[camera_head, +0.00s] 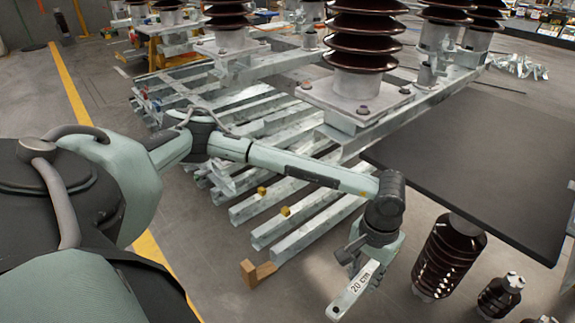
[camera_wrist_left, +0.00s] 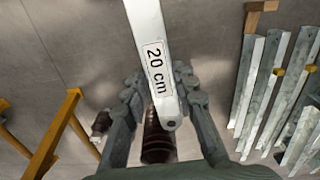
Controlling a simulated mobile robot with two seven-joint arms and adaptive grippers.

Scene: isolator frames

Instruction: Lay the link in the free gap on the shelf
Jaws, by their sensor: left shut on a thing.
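The link, a flat pale metal bar with a white "20 cm" label, shows in the head view (camera_head: 351,293) and the left wrist view (camera_wrist_left: 146,28). My left gripper (camera_head: 362,256) is shut on it. In the head view the link hangs tilted, its free end toward the bottom edge. In the wrist view it runs from between the fingers to the top edge, with a hole in its near end. A flat dark board (camera_head: 480,150) lies to the right of my gripper. I cannot tell whether it is the shelf, and no gap shows clearly. My right gripper is not in view.
Long galvanised beams (camera_head: 300,235) lie on the floor beyond my left arm, with wooden blocks (camera_head: 258,272) near them. Tall brown insulators (camera_head: 362,45) stand on steel frames behind. A dark brown insulator (camera_head: 447,258) stands close to my gripper's right.

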